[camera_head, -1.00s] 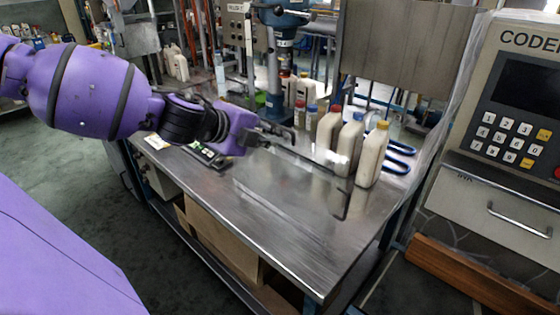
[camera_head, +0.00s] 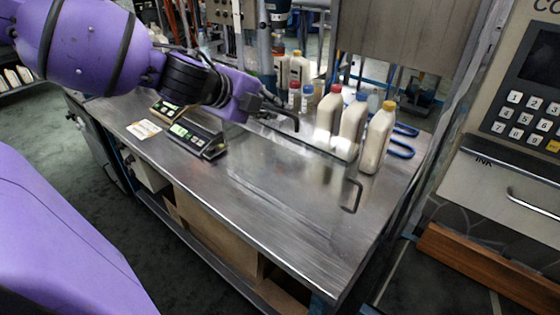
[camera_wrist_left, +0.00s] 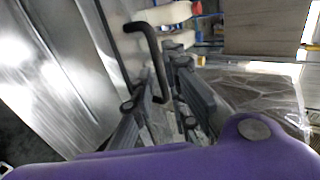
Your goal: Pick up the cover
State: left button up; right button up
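The cover (camera_head: 290,170) is a flat, shiny metal plate lying on the metal worktable, hard to tell from the tabletop. It has a dark bent handle (camera_head: 355,196) at its right end and another dark handle (camera_head: 287,116) at its far left end. My left gripper (camera_head: 268,106) is at that far left handle. In the left wrist view, the handle (camera_wrist_left: 152,45) runs down between the fingers of my left gripper (camera_wrist_left: 163,100), which stand apart around it. I cannot tell whether they touch it. My right gripper is not in view.
Several white bottles (camera_head: 352,125) stand behind the cover, close to its far edge. Two small scales (camera_head: 196,137) and a label card (camera_head: 144,129) lie left on the worktable (camera_head: 245,230). The near tabletop is clear. A keypad machine (camera_head: 515,130) stands at right.

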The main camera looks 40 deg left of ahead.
aim_at(277, 111)
pick_arm(q)
jog(key=w+f, duration=0.1)
jog(key=w+f+b, duration=0.1)
jog(key=shift+w+f+b, duration=0.1)
jog(key=shift+f+b, duration=0.2)
jog(key=shift+w+f, duration=0.1)
jog(key=shift+w, duration=0.25)
jog(key=shift+w+d+b, duration=0.1)
jog(key=shift+w+b, duration=0.05)
jog(key=shift+b, duration=0.15)
jog(key=shift+r, duration=0.3)
grip_shut()
jog(key=shift+r, duration=0.15)
